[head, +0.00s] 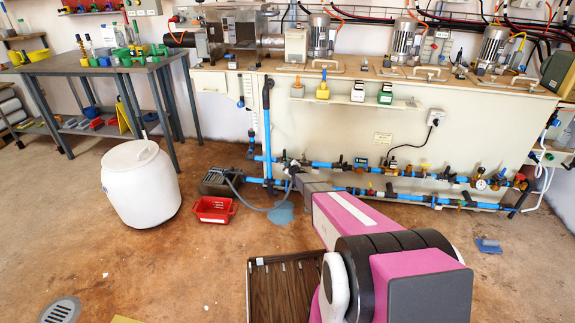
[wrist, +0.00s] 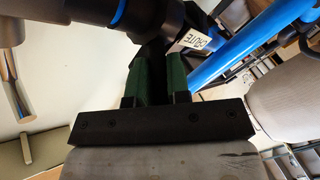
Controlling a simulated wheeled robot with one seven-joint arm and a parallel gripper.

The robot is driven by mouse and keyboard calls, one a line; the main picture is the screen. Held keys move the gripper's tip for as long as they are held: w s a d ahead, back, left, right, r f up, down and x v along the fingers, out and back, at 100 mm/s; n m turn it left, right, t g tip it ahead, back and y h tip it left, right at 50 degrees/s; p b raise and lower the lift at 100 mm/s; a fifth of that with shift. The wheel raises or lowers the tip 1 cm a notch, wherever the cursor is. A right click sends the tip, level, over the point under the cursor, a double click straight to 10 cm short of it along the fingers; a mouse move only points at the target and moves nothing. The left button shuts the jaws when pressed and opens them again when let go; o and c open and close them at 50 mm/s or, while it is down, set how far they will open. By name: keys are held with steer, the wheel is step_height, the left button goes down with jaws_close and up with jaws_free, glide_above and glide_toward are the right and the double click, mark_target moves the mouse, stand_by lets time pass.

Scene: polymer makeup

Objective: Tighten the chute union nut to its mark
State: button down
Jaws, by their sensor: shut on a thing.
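My gripper (wrist: 152,80) shows in the wrist view with two green fingers, shut on a dark part that sits on the black pipe fitting. This part appears to be the chute union nut (wrist: 152,54); it is mostly hidden between the fingers and in shadow. A white label reading "CHUTE" (wrist: 196,39) is on the black fitting just right of the fingers. A blue pipe (wrist: 250,45) runs up to the right. I cannot make out a tightening mark. In the head view my pink arm reaches to the low blue pipework (head: 325,165), and the gripper and nut are too small to tell.
A white lidded drum (head: 140,185), a red crate (head: 213,210) and a dark grey box with a hose (head: 216,181) stand left of my arm. A blue wet patch (head: 281,214) lies on the floor. The left foreground floor is mostly clear around a drain (head: 60,310).

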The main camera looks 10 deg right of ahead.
steer(key=shift+w+d+r+m+g, duration=0.1)
steer(key=shift+w+r+m+g, duration=0.2)
steer(key=shift+g, duration=0.4)
steer(key=shift+w+r+m+g, duration=0.2)
steer(key=shift+r+m+g, duration=0.2)
steer(key=shift+g, duration=0.3)
steer(key=c, duration=1.1)
jaws_free()
steer(key=v, duration=1)
steer(key=shift+s+r, duration=0.25)
steer(key=shift+s, duration=0.1)
